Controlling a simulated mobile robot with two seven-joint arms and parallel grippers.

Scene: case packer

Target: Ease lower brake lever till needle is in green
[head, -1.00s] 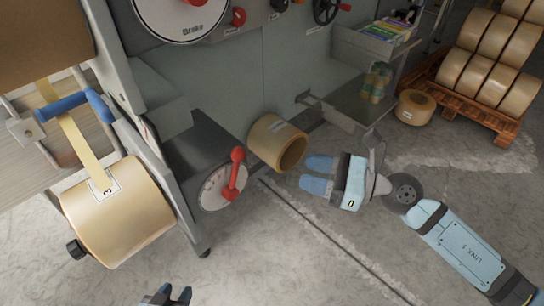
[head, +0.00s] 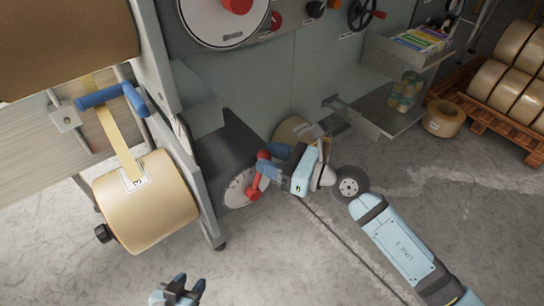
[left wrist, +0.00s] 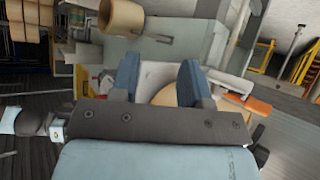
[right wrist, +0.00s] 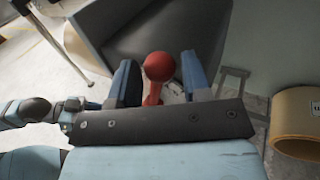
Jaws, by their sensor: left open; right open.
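The lower brake lever (head: 256,176) is red with a round knob and stands in front of a white dial (head: 238,188) low on the machine. Part of the dial is covered by the lever and my gripper, and its needle and green zone are too small to tell. My right gripper (head: 274,161) is open at the lever. In the right wrist view the red knob (right wrist: 159,67) sits between the two open blue fingers, with no clear grip on it. My left gripper (head: 181,290) is open and empty, low over the floor at the bottom of the head view.
A tape roll marked 3 (head: 148,203) hangs at the left beside a blue-handled bar (head: 110,97). A brown roll (head: 296,132) is behind my right gripper. A shelf (head: 385,108) juts out at the right, near a pallet of rolls (head: 487,128). The front floor is clear.

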